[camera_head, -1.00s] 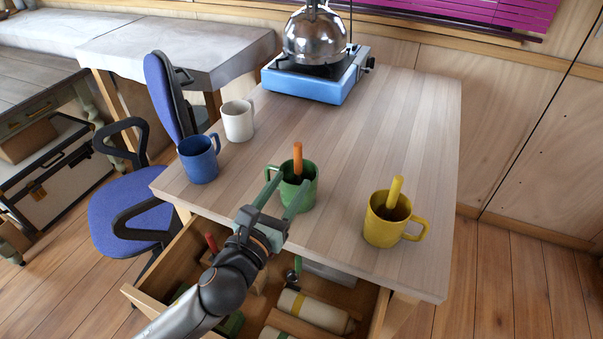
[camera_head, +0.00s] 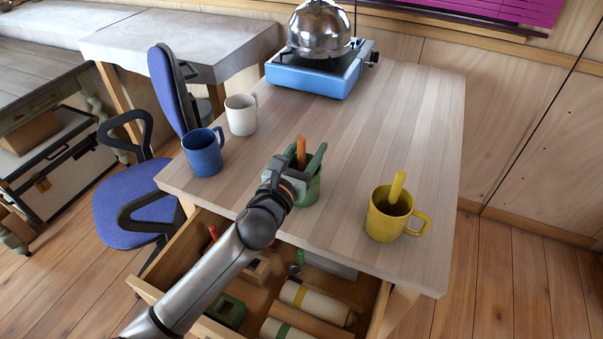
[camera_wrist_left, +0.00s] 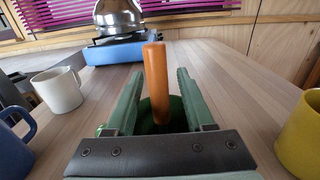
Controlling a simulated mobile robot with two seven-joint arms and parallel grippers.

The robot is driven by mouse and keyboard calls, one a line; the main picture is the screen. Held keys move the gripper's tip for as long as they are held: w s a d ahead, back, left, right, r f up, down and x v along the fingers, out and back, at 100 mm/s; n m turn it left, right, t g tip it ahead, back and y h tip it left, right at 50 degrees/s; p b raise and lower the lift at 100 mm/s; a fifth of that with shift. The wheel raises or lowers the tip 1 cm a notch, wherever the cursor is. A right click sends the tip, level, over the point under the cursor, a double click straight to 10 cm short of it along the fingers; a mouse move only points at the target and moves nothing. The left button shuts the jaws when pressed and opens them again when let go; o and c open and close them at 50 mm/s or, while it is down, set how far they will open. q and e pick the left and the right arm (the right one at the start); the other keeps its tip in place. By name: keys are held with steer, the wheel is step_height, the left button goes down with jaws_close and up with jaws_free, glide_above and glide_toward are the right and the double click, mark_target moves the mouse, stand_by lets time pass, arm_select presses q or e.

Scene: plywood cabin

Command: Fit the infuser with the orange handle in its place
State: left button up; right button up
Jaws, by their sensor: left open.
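The orange-handled infuser (camera_head: 301,153) stands in the green mug (camera_head: 309,193), its handle sticking up; its lower part is hidden in the mug. My left gripper (camera_head: 307,157) is open over the mug, with a finger on each side of the orange handle. In the left wrist view the handle (camera_wrist_left: 156,82) rises between the two spread green fingers, with gaps on both sides. The wrist hides much of the mug in the head view. My right gripper does not show.
A yellow mug (camera_head: 383,220) with a yellow handle in it stands at right. A blue mug (camera_head: 202,157) and a white mug (camera_head: 241,117) stand at left. A kettle (camera_head: 319,32) sits on a blue stove (camera_head: 318,78). An open drawer (camera_head: 150,290) holds several items below.

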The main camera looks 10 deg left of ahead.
arm_select(q)
steer(key=shift+c, duration=0.2)
jaws_close()
stand_by(0.5)
step_height(320, 180, up, 10)
steer(key=p, duration=0.4)
step_height(320, 180, down, 10)
steer(key=b, duration=0.6)
steer(key=shift+r, duration=0.2)
